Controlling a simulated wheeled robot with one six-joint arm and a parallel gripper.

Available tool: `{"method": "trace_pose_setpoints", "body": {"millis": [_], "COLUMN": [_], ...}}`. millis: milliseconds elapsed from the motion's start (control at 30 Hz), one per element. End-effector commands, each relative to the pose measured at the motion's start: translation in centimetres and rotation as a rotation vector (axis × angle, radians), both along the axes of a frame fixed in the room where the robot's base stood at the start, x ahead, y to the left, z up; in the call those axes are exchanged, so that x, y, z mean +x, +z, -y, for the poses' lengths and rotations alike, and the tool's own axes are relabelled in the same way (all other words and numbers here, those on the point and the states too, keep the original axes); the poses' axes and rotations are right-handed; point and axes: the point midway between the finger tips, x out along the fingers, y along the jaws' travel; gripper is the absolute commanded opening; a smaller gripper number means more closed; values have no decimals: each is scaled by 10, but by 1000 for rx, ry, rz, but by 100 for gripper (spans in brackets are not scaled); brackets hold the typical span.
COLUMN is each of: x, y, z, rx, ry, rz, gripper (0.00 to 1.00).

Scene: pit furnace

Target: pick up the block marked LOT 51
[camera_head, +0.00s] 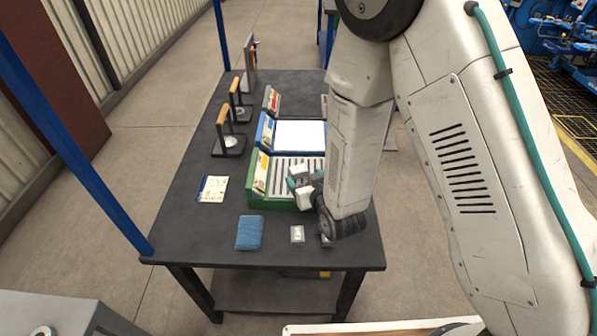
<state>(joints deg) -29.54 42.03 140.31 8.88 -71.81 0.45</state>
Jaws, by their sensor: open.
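A small pale block (298,234) with a dark mark on top lies near the table's front edge, in front of my gripper. Part of another small grey block (326,241) shows to its right, mostly behind my wrist. The lettering is too small to read, so I cannot tell which block is LOT 51. Nothing shows between the jaws.
A blue cloth (249,232) and a notepad (213,188) lie left of the block. The green tray (276,201), a blue tray (265,135) and wooden-handled stands (230,145) stand farther back. A blue post (75,150) rises at the left corner.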

Motion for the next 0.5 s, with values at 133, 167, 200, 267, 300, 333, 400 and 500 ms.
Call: {"method": "trace_pose_setpoints", "body": {"millis": [133, 167, 200, 267, 300, 333, 400, 500], "x": [12, 15, 19, 25, 30, 33, 43, 56], "y": [-6, -8, -9, -12, -14, -16, -21, -27], "z": [-5, -6, -7, -8, -9, -9, -11, -16], "rx": [3, 2, 2, 2, 2, 2, 2, 2], "ry": [0, 0, 0, -1, -2, -2, -1, 0], "rz": [10, 9, 9, 9, 9, 9, 8, 9], "gripper": [71, 71, 71, 71, 71, 71, 71, 71]}}
